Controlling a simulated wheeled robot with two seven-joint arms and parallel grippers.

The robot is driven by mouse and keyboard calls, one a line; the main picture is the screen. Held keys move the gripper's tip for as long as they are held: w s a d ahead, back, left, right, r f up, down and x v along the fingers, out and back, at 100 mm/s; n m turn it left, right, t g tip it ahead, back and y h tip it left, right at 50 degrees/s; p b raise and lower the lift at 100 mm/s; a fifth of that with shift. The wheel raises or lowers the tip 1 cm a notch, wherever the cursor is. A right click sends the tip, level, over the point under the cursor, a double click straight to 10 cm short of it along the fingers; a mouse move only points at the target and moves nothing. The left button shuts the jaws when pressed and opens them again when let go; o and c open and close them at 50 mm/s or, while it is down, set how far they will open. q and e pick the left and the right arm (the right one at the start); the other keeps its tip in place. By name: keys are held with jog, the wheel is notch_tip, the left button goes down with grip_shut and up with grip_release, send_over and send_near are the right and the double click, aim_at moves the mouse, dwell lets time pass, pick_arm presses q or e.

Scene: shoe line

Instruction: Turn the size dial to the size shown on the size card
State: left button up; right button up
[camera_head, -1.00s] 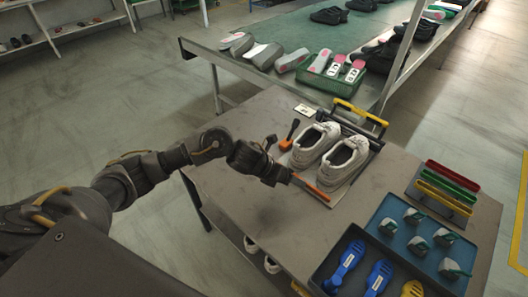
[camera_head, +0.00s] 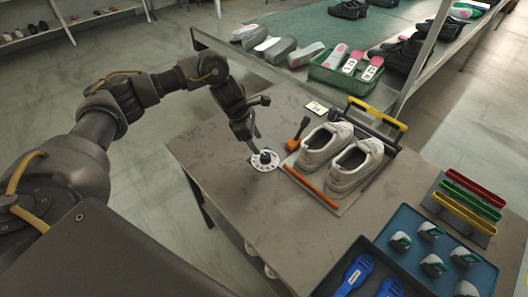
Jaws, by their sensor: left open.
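The size dial (camera_head: 264,162) is a pale disc with a dark knob at its centre, on the table left of the shoes. My left gripper (camera_head: 257,127) is open and empty, just above and behind the dial. Its lower finger is close to the knob; I cannot tell if they touch. The size card (camera_head: 317,108) is a small white card lying flat at the table's back edge. Its print is too small to read. My right gripper is out of view.
A pair of white shoes (camera_head: 341,157) stands in a rack with a yellow handle, right of the dial. Blue trays (camera_head: 400,215) fill the front right. The table's left side is clear.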

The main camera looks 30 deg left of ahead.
aim_at(265, 155)
pick_arm(q)
jog(key=x, duration=0.5)
jog(key=shift+w+d+f+p, duration=0.1)
jog(key=shift+f+p, duration=0.25)
jog(key=shift+w+d+f, duration=0.1)
jog(key=shift+d+f, duration=0.05)
jog(key=shift+f, duration=0.45)
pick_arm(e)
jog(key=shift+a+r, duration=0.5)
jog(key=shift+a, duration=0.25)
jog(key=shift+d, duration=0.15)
pick_arm(q)
jog(key=shift+c, duration=0.6)
jog(key=c, duration=0.9)
jog(key=shift+o, duration=0.2)
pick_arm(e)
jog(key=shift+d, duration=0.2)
